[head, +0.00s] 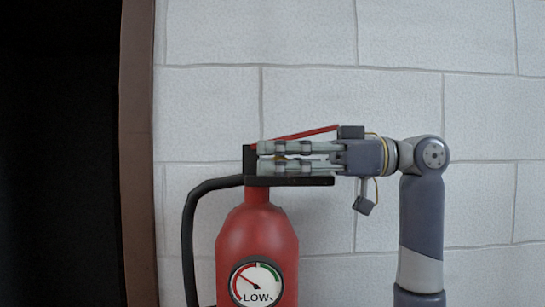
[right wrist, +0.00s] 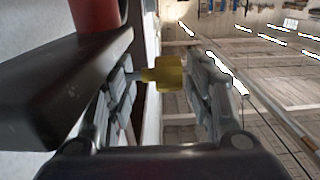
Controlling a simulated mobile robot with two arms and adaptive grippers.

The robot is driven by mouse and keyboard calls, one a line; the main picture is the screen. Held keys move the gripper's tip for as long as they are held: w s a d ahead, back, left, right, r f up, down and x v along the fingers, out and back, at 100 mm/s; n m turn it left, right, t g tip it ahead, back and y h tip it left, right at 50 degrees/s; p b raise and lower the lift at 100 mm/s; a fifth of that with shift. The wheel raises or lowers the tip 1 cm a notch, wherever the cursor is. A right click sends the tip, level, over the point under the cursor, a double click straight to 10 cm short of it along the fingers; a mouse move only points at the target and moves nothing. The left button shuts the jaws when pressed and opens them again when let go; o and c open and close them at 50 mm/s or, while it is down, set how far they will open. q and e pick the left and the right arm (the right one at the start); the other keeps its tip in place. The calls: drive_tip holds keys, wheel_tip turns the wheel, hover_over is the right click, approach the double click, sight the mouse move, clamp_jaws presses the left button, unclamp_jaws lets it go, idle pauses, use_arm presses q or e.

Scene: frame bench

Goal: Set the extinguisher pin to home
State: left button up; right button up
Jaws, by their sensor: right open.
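The red fire extinguisher (head: 257,235) stands upright against the wall, with a black valve head, a red upper lever (head: 315,131) and a black lower handle (head: 318,181). The pin shows a yellow head (right wrist: 170,73) and a thin grey shaft in the right wrist view. My right gripper (head: 262,157) comes in from the right at the valve, between lever and handle. It is open, its two fingers on either side of the pin in the right wrist view (right wrist: 163,85). Whether a finger touches the pin is unclear. My left gripper is out of view.
A black hose (head: 188,225) curves down on the extinguisher's left. The round gauge (head: 256,283) reads LOW. A pale block wall (head: 360,100) stands behind. A brown frame post (head: 137,150) and a dark area lie at the left.

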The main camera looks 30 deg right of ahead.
drive_tip(key=v, duration=1.1)
drive_tip(key=shift+d+f, duration=0.2)
drive_tip(key=shift+d, duration=0.2)
drive_tip(key=shift+a+f, duration=0.1)
